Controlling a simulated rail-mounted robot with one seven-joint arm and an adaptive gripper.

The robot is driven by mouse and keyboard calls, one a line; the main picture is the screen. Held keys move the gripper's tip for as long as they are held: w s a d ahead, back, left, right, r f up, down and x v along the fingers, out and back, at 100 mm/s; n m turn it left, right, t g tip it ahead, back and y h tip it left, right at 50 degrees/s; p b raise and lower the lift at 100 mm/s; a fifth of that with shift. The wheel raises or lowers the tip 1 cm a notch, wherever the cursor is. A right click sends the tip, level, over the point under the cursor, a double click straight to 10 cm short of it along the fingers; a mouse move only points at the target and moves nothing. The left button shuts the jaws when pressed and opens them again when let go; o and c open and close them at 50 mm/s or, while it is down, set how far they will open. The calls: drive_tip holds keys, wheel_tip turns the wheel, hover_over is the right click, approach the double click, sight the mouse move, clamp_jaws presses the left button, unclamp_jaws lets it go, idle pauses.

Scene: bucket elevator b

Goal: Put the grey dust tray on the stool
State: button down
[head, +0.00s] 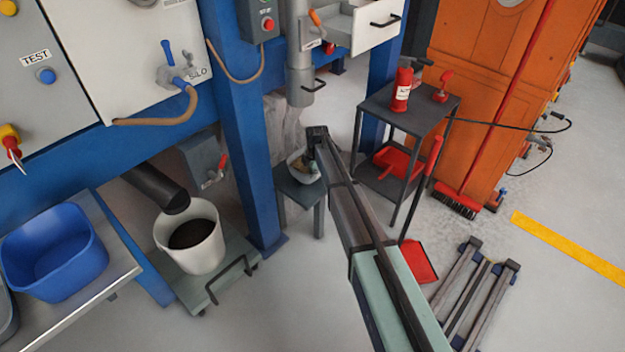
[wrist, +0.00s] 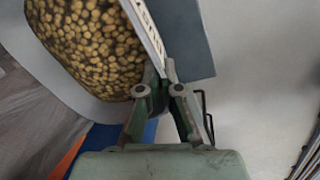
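The stool (head: 304,190) is small and dark grey and stands by the blue post. A pale container (head: 297,160) is at its top; I cannot tell whether it rests there or hangs just above. In the wrist view the container (wrist: 152,25) is full of yellowish pellets, with lettering on its outer side. I cannot tell whether it is the dust tray. My gripper (wrist: 165,78) has its fingers close together on the container's rim, which runs between them. In the head view my gripper (head: 317,135) is partly hidden by my arm. A grey stool corner (wrist: 190,40) shows beyond the rim.
A grey duct (head: 300,75) with a handle hangs above the stool. A dark shelf cart (head: 425,108) with red items stands to the right. A white bucket (head: 190,250) on a low trolley is to the left. Lower right are floor rails (head: 475,290) and a red dustpan (head: 420,262).

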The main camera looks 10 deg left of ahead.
drive_tip(key=shift+f, duration=1.7)
drive_tip(key=shift+f, duration=0.15)
drive_tip(key=c, duration=1.3)
unclamp_jaws()
